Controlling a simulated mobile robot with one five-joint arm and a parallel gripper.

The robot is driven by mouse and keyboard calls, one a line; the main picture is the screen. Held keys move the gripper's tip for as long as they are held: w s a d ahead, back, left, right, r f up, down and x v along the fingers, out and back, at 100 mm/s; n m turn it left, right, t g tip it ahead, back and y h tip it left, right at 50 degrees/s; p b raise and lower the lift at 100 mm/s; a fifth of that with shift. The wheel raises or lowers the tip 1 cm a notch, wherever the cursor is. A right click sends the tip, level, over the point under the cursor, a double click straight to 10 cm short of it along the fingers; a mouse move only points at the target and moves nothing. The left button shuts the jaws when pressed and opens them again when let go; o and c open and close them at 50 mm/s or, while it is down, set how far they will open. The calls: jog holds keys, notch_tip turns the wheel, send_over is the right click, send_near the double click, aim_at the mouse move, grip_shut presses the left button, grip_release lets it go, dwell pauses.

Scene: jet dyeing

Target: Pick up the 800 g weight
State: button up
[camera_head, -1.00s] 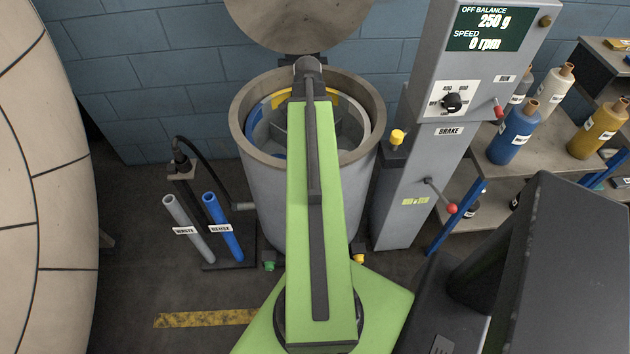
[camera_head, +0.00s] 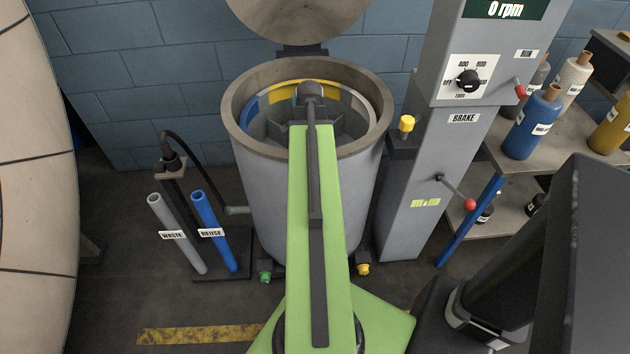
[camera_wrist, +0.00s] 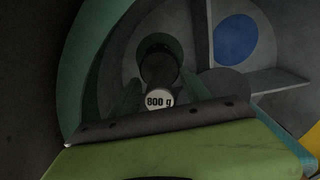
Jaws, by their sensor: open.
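The 800 g weight (camera_wrist: 159,98) shows in the wrist view as a dark piece with a white "800 g" label, near the middle. A dark round part (camera_wrist: 158,66) stands just above the label; I cannot tell if it belongs to the weight. My gripper (camera_wrist: 160,86) is open, with dark green fingers on the left and right of the weight. I cannot tell if they touch it. In the head view my green arm reaches over the open drum (camera_head: 247,150), and the weight and gripper are hidden.
Inside the drum are a wall with a blue disc (camera_wrist: 236,38) and a divider (camera_wrist: 262,80). The raised lid (camera_head: 300,18) stands behind. The brake post (camera_head: 412,200) is close on the right. Grey waste (camera_head: 178,235) and blue reuse (camera_head: 214,232) pipes stand left.

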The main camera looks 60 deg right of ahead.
grip_shut()
dwell(0.3)
dwell(1.1)
